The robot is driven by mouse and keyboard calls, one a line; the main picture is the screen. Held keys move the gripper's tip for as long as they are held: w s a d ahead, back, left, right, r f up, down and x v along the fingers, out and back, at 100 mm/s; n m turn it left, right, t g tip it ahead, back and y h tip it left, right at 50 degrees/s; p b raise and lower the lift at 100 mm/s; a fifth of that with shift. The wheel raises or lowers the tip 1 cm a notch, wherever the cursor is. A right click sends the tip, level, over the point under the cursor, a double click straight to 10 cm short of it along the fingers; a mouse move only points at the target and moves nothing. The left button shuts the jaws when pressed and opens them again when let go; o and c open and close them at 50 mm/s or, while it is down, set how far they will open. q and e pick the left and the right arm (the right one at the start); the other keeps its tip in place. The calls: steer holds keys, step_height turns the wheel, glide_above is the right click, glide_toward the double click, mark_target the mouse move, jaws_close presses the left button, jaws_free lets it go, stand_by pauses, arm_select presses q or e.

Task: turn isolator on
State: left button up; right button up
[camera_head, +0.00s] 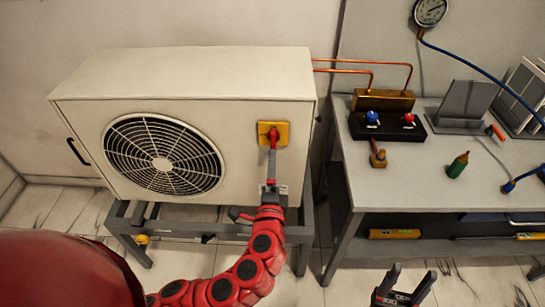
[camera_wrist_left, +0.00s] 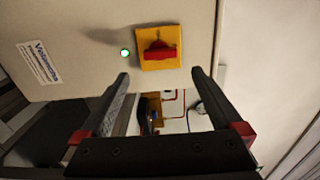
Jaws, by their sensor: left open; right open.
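The isolator is a yellow square plate (camera_head: 264,127) with a red rotary handle (camera_head: 273,138) on the front of the white outdoor unit (camera_head: 185,75). In the left wrist view the yellow plate (camera_wrist_left: 148,64) and red handle (camera_wrist_left: 160,50) lie just beyond my fingertips, beside a lit green lamp (camera_wrist_left: 125,53). My right gripper (camera_head: 402,282) is open and empty, low in front of the workbench.
The workbench (camera_head: 435,187) at right holds a brass manifold (camera_head: 384,101) with a blue and a red knob, a green bottle (camera_head: 458,164) and a brass fitting (camera_head: 378,156). A gauge (camera_head: 430,11) hangs above. Copper pipes (camera_head: 350,65) run from the unit to the bench.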

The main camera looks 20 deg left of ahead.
arm_select(q)
steer(key=p+v, duration=0.3)
steer(key=v, duration=0.4)
steer(key=shift+s, duration=0.3)
steer(key=shift+d, duration=0.1)
